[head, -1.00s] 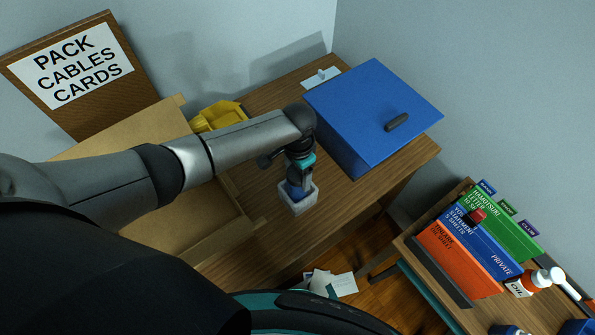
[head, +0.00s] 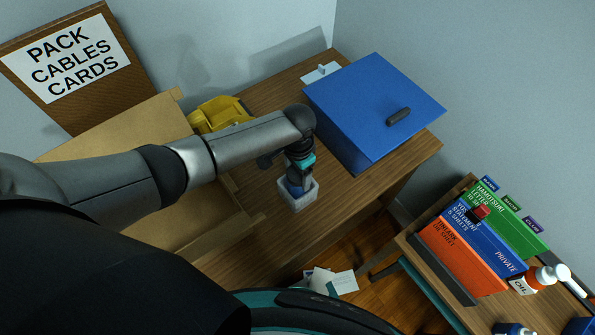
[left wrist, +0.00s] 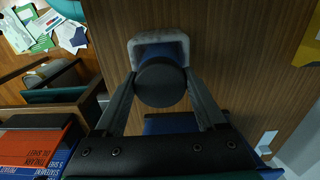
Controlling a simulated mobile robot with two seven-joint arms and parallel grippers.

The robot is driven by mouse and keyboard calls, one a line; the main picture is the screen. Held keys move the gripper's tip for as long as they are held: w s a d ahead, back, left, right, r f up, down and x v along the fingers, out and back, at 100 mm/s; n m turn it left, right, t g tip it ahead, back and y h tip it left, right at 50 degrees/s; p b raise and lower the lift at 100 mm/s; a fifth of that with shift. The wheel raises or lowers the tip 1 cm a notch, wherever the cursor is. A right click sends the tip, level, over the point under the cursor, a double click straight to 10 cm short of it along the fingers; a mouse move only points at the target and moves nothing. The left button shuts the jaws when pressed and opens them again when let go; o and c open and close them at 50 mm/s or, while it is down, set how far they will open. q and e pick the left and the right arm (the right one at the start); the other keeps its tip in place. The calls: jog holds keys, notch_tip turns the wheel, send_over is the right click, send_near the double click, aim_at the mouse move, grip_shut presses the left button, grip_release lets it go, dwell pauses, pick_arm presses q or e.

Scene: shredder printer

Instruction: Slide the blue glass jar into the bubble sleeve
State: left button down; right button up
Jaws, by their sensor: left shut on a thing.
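The blue glass jar (left wrist: 163,50) has a dark round lid (left wrist: 160,83) in the left wrist view. My left gripper (left wrist: 160,88) is shut on the jar, one finger on each side of the lid. The pale bubble sleeve (head: 302,203) stands open end up on the wooden table. Its rim also shows beyond the lid in the left wrist view (left wrist: 133,48). The jar's lower part is within the sleeve's mouth; how deep it sits is hidden. In the head view my left gripper (head: 297,180) is directly above the sleeve. My right gripper is not in view.
An open cardboard box (head: 110,135) is left of the sleeve, with a yellow bin (head: 220,113) behind. A blue box with a dark handle (head: 372,105) stands at the back right. Coloured folders (head: 465,255) are on a lower right table. Bare tabletop (head: 350,195) lies right of the sleeve.

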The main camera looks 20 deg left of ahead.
pick_arm(q)
jog(key=shift+f, duration=0.15)
grip_release()
notch_tip(320, 180, up, 15)
jog(key=p, duration=0.3)
dwell(0.3)
jog(key=shift+s, duration=0.1)
